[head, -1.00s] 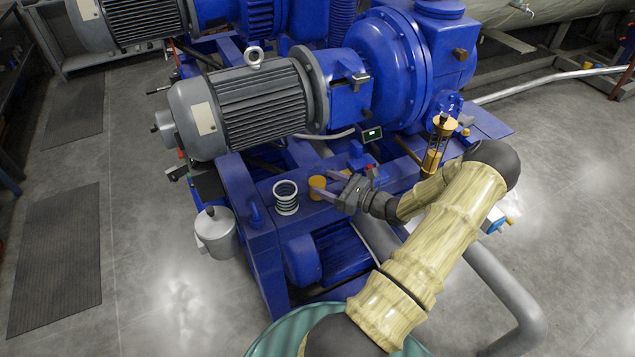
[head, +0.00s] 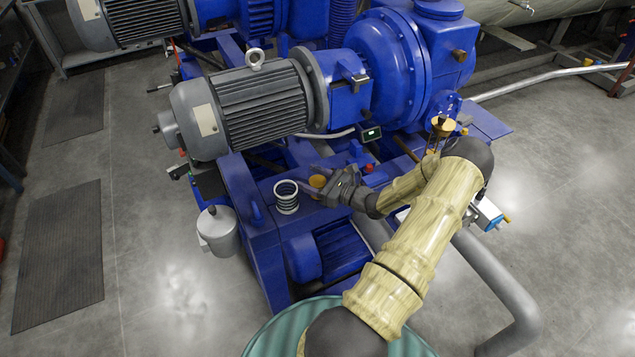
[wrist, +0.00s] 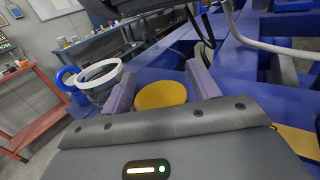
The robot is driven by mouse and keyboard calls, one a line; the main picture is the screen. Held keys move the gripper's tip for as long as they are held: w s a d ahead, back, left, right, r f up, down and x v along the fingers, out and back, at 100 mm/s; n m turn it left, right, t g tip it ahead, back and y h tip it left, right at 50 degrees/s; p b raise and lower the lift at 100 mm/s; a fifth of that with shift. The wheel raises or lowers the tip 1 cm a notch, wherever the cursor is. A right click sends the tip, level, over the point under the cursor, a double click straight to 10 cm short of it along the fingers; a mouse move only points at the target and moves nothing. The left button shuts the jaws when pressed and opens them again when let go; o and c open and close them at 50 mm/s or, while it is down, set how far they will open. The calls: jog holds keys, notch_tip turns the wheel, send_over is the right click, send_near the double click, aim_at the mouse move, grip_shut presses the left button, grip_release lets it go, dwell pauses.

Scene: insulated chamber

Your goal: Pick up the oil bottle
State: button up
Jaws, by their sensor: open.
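A small yellow-topped cylinder (head: 318,181), which I take to be the oil bottle, stands on the blue machine base. Its round yellow top (wrist: 161,95) shows in the wrist view, beyond the gripper body and between the two grey-purple fingers. My gripper (head: 311,179) is open, with one finger on each side of the yellow top. I see gaps beside the top, and cannot tell whether either finger touches it. The bottle's lower part is mostly hidden.
A white-rimmed coil (head: 286,197) stands close left of the bottle; its rim (wrist: 98,70) is near the left finger in the wrist view. The grey motor (head: 250,105) rises behind. A grey pot (head: 217,230) hangs at the base's left. Open floor lies left and right.

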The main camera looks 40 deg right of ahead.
aim_at(312, 169)
jog(key=c, duration=0.8)
jog(key=shift+r, duration=0.1)
jog(key=shift+c, duration=0.2)
notch_tip(312, 169, up, 10)
jog(key=shift+f+b, duration=0.1)
jog(key=shift+b, duration=0.75)
